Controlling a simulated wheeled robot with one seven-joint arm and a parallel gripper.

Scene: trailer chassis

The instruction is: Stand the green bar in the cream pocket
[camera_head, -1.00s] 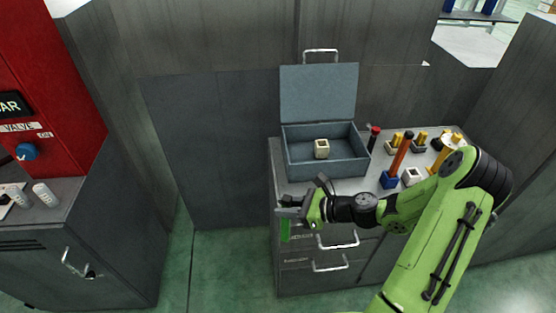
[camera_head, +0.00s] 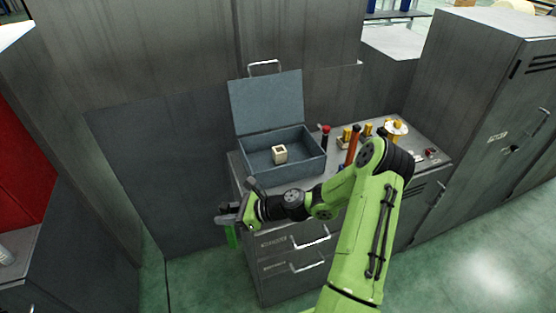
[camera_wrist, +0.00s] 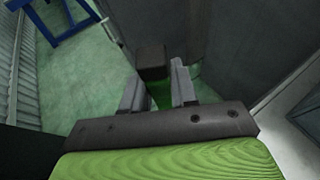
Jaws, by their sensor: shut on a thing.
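The green bar (camera_head: 231,236) hangs down below my gripper (camera_head: 229,217) at the left front of the grey cabinet. My gripper is shut on it, out in the air beside the cabinet top. In the wrist view the bar (camera_wrist: 160,95) sits between the two fingers (camera_wrist: 157,90), with a dark end toward the camera. The cream pocket (camera_head: 280,156) is a small block with a square dark opening on top. It stands inside the open blue-grey box, behind and to the right of my gripper, apart from the bar.
The open box (camera_head: 308,158) has low walls and a raised lid (camera_head: 266,103) at its back. To its right stand a red-capped dark bar (camera_head: 325,138), an orange bar (camera_head: 352,147) and several yellow pieces (camera_head: 368,130). My arm crosses the cabinet's right front. A red unit (camera_head: 27,170) is at far left.

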